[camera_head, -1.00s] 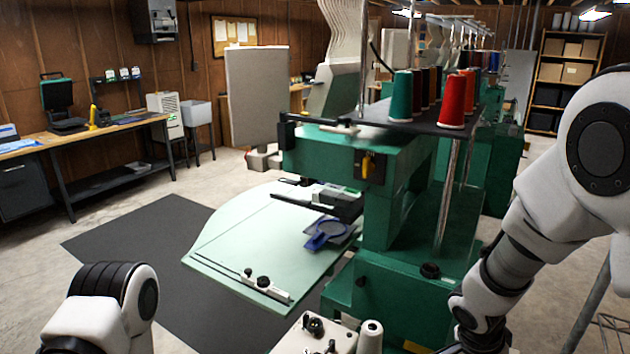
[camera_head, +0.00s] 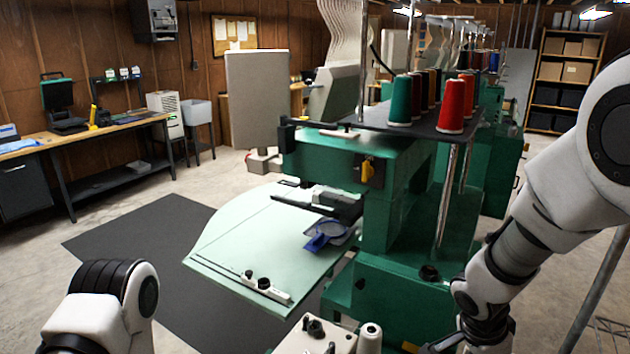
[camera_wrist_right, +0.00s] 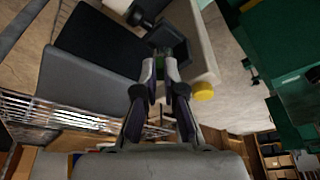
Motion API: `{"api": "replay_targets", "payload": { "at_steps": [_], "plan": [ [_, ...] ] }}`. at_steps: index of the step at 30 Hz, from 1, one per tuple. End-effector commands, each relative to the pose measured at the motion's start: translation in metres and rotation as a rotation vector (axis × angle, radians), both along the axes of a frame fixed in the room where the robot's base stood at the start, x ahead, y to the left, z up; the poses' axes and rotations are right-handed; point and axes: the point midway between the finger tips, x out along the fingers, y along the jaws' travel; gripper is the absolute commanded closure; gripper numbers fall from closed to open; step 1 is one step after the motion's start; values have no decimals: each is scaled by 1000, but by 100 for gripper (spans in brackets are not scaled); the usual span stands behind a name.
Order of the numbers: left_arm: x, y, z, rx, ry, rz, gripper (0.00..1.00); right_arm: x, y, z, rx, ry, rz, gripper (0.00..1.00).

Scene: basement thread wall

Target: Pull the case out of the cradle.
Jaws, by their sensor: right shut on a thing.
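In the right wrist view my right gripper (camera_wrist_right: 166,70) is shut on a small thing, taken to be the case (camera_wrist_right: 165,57). Only a little of the case shows between the fingertips, dark with a greenish tint. A dark square fitting (camera_wrist_right: 171,40), perhaps the cradle, lies right at the fingertips beside a cream housing (camera_wrist_right: 203,45). I cannot tell whether the case still touches it. In the head view the right gripper is below the picture edge. My left gripper is outside both views; only part of the left arm shows.
A yellow knob (camera_wrist_right: 203,91) sits close right of the right fingers. A black panel (camera_wrist_right: 100,40) and a wire rack (camera_wrist_right: 75,112) lie to the left. The green embroidery machine (camera_head: 400,270) with its pale table (camera_head: 240,235) stands ahead. A cream unit (camera_head: 315,335) is at the bottom.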

Motion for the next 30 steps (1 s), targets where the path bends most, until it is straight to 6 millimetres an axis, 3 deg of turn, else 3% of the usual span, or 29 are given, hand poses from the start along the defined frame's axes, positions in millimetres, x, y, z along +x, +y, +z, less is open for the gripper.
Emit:
{"api": "replay_targets", "payload": {
  "at_steps": [8, 18, 30],
  "plan": [
    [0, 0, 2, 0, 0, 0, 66, 0, 0, 2, 0, 0, -1, 100],
    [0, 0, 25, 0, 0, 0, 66, 0, 0, 40, 0, -1, -1, 100],
    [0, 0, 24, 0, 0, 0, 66, 0, 0, 39, 0, 0, -1, 100]
  ]
}}
